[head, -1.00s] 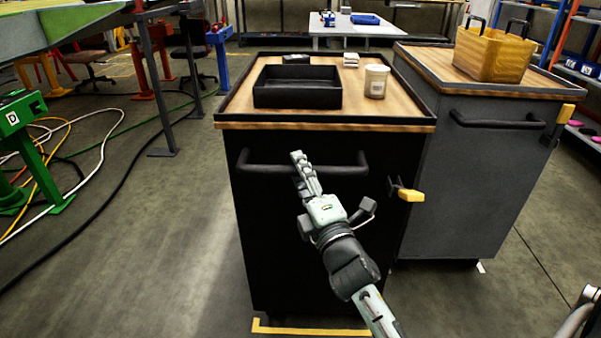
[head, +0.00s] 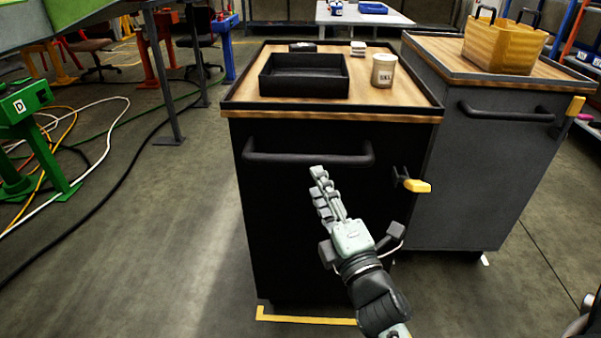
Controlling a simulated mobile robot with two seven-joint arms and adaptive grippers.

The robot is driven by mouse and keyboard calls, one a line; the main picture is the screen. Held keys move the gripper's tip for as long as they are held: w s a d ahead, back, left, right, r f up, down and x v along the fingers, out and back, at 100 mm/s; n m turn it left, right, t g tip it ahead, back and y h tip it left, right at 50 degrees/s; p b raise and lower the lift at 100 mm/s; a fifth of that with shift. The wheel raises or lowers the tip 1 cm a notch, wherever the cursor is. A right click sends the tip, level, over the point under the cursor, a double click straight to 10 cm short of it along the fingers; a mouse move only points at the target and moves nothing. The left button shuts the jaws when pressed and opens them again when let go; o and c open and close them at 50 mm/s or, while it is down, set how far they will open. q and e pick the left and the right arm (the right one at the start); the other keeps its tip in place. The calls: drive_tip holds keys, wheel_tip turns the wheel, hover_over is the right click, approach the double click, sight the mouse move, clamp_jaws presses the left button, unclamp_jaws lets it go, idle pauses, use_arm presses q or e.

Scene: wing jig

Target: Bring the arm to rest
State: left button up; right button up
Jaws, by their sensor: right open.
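My right gripper (head: 323,192) is in front of the black cart (head: 300,210), its arm coming in from the bottom right. Its fingers point up and to the left, just below the cart's bar handle (head: 306,157). The gripper is open and nothing shows between its fingers. The fingertips appear apart from the handle. My left gripper is not in view.
The black cart's wooden top carries a black tray (head: 304,88) and a labelled cup (head: 384,70). A yellow-handled latch (head: 416,185) sticks out to the right of the gripper.

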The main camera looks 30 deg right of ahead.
drive_tip(key=s+d+f+m+g, duration=0.15)
drive_tip(key=f+m+g, duration=0.3)
drive_tip(key=f, duration=0.55)
drive_tip(key=s+d+f+m+g, duration=0.15)
drive_tip(key=f+m+g, duration=0.35)
drive_tip(key=f, duration=0.5)
drive_tip(key=s+a+f+m+g+y, duration=0.1)
drive_tip(key=s+a+f+m+g, duration=0.2)
drive_tip(key=s+f, duration=1)
drive_tip(key=f+m+g, duration=0.1)
drive_tip(key=m+g, duration=0.2)
drive_tip(key=g, duration=0.1)
drive_tip(key=shift+s+y, duration=0.4)
